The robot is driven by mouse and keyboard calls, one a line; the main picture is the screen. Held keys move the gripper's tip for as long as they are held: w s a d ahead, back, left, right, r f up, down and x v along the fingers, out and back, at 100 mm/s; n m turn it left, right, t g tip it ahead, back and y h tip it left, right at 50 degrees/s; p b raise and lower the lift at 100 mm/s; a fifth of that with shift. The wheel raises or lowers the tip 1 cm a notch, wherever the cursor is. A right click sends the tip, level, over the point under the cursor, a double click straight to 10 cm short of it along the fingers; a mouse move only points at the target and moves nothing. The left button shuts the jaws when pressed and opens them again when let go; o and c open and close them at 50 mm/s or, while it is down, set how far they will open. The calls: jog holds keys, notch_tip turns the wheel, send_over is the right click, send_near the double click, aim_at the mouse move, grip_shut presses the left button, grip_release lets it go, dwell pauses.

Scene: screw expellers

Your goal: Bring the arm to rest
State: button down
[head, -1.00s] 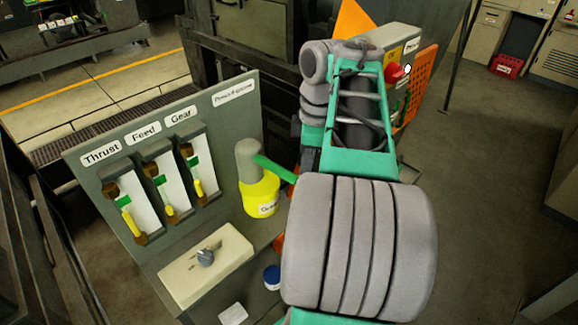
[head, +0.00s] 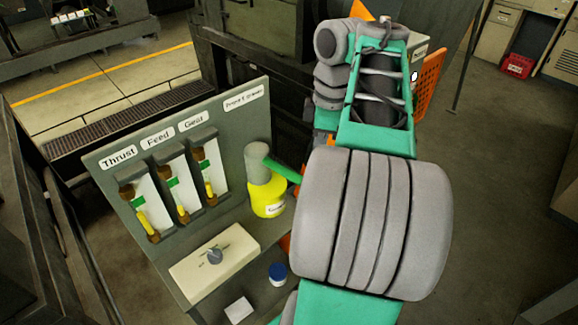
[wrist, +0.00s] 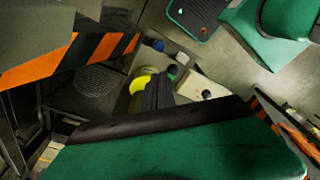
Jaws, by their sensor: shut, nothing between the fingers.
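My arm (head: 375,215), grey and green, rises through the middle right of the head view and bends away at the top. It hides my gripper there. In the wrist view my gripper (wrist: 157,90) shows as dark fingers close together above the green wrist body, shut and empty. Behind the fingers, a yellow container (wrist: 139,82) is partly hidden.
Left of my arm stands a grey panel (head: 235,135) with three gauges (head: 178,185). A yellow pump bottle (head: 268,195), a cream box with a knob (head: 215,262) and a blue-capped jar (head: 278,274) are close by.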

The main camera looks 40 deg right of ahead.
jog(key=w+a+f+m+t+b, duration=0.1)
jog(key=w+a+m, duration=0.1)
jog(key=a, duration=0.4)
jog(key=w+a+f+m, duration=0.2)
jog(key=a, duration=0.5)
jog(key=s+a+f+m+t+b, duration=0.1)
jog(key=s+a+f+m+t, duration=0.1)
jog(key=a+f+m, duration=0.3)
jog(key=a+f, duration=0.2)
jog(key=a, duration=0.2)
jog(key=shift+s+a+m+t+h, duration=0.35)
jog(key=shift+a+m+t+h, duration=0.05)
jog(key=shift+f, duration=0.1)
jog(key=shift+d, duration=0.1)
